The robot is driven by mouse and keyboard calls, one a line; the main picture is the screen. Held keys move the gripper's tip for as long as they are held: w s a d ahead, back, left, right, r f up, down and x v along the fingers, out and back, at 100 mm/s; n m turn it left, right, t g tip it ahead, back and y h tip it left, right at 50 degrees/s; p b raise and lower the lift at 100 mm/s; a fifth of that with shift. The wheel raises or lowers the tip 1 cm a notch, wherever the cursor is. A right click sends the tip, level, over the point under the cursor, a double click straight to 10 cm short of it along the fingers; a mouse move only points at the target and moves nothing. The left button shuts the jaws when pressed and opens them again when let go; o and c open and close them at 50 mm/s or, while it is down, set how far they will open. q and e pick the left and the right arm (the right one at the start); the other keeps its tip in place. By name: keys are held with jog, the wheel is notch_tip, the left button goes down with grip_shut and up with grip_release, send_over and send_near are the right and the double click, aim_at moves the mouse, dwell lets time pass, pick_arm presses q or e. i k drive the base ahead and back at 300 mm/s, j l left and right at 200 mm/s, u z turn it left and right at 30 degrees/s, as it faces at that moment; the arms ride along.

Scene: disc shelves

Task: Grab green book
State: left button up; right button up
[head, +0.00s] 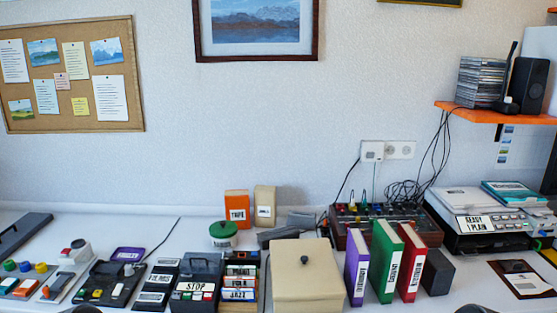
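The green book (386,262) stands upright on the white table, right of centre in the head view, its white-labelled spine facing me. A purple book (357,276) stands to its left and a red book (411,262) to its right, both upright and close beside it. No gripper fingers show. Small dark rounded shapes at the bottom edge, left and right, may be parts of my arms.
A beige lidded box (305,277) stands left of the books, and a dark block (437,272) to their right. A red-brown mixer with cables (345,230) is behind them. A printer (480,220) stands farther right. Small devices crowd the table's left half.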

aim_at(388, 247)
jog(key=k, duration=0.4)
jog(key=i+l, duration=0.1)
jog(key=l, duration=0.3)
jog(key=i+l, duration=0.15)
jog(key=l, duration=0.3)
jog(key=i+l, duration=0.1)
jog(key=l, duration=0.3)
jog(key=i+l, duration=0.15)
jog(key=l, duration=0.3)
jog(key=i+l, duration=0.1)
jog(key=l, duration=0.3)
jog(key=i+l, duration=0.15)
jog(key=l, duration=0.3)
jog(key=i+l, duration=0.1)
jog(key=l, duration=0.3)
jog(key=i+l, duration=0.15)
jog(key=l, duration=0.3)
